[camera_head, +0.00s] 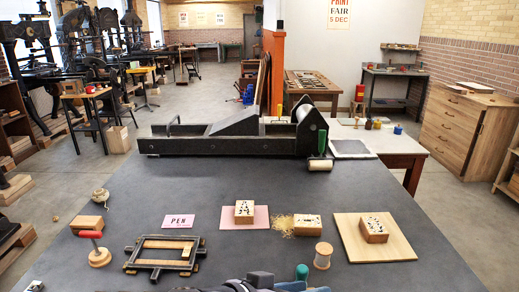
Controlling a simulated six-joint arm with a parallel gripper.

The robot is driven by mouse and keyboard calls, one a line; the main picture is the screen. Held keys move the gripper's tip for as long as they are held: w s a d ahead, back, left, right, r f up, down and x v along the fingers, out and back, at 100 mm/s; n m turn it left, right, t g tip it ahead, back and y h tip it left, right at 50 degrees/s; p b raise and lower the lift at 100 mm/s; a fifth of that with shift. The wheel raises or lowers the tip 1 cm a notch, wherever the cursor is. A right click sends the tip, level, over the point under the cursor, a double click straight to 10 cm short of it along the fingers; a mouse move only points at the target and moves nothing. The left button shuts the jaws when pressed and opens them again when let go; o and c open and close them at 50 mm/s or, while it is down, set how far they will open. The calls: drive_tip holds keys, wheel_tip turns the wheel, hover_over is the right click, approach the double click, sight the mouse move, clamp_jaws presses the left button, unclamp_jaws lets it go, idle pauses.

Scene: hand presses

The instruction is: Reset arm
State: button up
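Part of my arm shows at the bottom edge, dark grey and blue, cut off by the frame. I cannot make out my gripper or its fingers there. On the dark table (300,185) lie a pink card reading PEN (179,221), a wood block with black marks (244,212) on a pink sheet (262,217), a similar block (307,225) beside straw-like shreds (281,225), and a third block (374,230) on a pale board (392,248).
A black-and-wood frame (165,254), a red-handled round tool (98,256), a small wooden block (87,224) and a twine ball (100,195) lie at left. A spool (322,256) and green knob (302,272) stand near the front. A long dark press (235,138) spans the back.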

drive_tip(key=s+d+r+n+g+y+p, duration=0.1)
drive_tip(key=s+d+n+g+y+p, duration=0.45)
drive_tip(key=p, duration=0.65)
wheel_tip(320, 180, up, 6)
drive_tip(key=s+g+y+p, duration=0.1)
drive_tip(key=y+p, duration=0.4)
drive_tip(key=p, duration=0.7)
drive_tip(key=shift+s+d+f, duration=0.15)
drive_tip(key=shift+s+d, duration=0.1)
drive_tip(key=shift+s, duration=0.2)
